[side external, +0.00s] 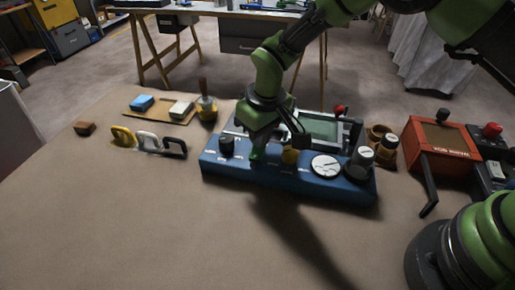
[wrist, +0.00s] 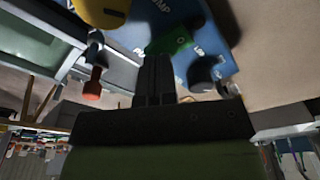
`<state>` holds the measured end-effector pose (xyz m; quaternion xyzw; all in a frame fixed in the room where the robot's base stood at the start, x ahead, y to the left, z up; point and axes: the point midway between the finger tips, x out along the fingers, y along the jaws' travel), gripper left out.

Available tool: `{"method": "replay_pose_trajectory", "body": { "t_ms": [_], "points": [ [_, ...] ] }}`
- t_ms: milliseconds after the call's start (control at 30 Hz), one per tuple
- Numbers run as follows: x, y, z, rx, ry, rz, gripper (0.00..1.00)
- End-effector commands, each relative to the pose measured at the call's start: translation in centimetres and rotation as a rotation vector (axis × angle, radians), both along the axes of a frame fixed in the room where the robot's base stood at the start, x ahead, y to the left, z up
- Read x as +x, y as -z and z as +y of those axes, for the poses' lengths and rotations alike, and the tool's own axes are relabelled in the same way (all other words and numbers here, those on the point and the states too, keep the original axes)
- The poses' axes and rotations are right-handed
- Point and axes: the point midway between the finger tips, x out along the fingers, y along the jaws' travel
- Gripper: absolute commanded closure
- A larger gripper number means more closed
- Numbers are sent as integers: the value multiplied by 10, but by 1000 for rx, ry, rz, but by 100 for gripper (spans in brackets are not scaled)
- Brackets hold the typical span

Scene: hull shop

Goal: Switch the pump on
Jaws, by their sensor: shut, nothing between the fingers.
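A long blue panel (side external: 222,167) with controls on its top lies across the middle of the table. In the wrist view, its blue face (wrist: 150,22) carries white lettering ending in "UMP". A green switch (wrist: 168,43) sits beside this lettering; it also shows as a small green patch (side external: 257,153) in the side view. My gripper (side external: 259,143) is shut and empty, pointing down at the green switch. In the wrist view, its fingertips (wrist: 157,58) are right at the switch's edge. I cannot tell whether they touch it, nor its on or off position.
Behind stands a frame with a red-tipped lever (side external: 340,110). A red box (side external: 440,138) is far right. The table front is clear.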

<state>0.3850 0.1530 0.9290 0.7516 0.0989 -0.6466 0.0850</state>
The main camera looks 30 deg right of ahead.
Motion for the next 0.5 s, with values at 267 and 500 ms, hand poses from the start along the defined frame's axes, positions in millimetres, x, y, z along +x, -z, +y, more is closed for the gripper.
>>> {"method": "replay_pose_trajectory", "body": {
  "t_ms": [267, 500],
  "points": [
    [0, 4, 0, 0, 0, 0, 100],
    [0, 6, 0, 0, 0, 0, 100]
  ]
}}
